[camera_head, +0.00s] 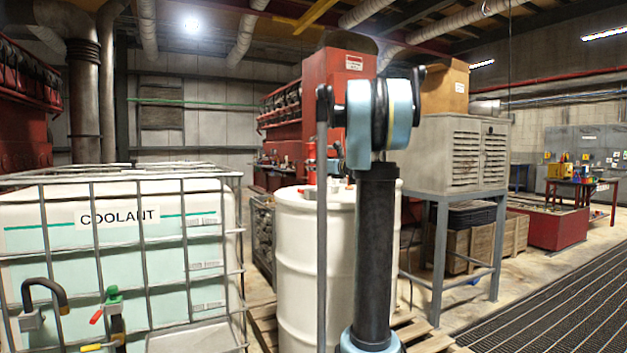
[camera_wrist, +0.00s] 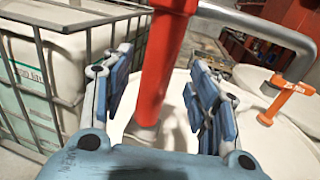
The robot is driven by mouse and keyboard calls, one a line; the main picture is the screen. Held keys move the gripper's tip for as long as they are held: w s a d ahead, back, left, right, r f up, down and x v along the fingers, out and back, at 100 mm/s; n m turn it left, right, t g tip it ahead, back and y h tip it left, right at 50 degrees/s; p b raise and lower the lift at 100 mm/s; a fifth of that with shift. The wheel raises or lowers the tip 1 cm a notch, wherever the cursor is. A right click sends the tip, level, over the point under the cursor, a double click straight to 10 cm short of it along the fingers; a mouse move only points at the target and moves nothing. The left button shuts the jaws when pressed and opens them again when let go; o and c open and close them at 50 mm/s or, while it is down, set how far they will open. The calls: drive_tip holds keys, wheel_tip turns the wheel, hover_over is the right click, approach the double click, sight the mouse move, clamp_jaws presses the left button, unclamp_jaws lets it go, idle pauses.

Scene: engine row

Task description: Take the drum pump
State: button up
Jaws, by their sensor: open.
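The drum pump (camera_wrist: 165,60) is a red upright tube in the wrist view, with a bent grey metal spout running off to the right. It stands on the white top of a drum (camera_wrist: 275,155). My gripper (camera_wrist: 160,64) is open, with one blue finger pad on each side of the red tube and visible gaps to it. In the head view, the white drum (camera_head: 300,255) stands in the middle behind my arm, and a bit of red, likely the pump (camera_head: 311,155), shows above it. My arm hides the gripper there.
A caged coolant tank (camera_head: 120,250) stands close on the left. An orange-red fitting (camera_wrist: 285,101) rises from white drum tops at the right in the wrist view. A grey cabinet on a stand (camera_head: 460,155) is to the right. Floor grating (camera_head: 555,300) lies clear at front right.

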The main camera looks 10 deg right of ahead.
sight(315, 165)
drive_tip(key=x, duration=0.4)
drive_tip(key=shift+a+f, duration=0.15)
drive_tip(key=shift+f, duration=0.15)
clamp_jaws()
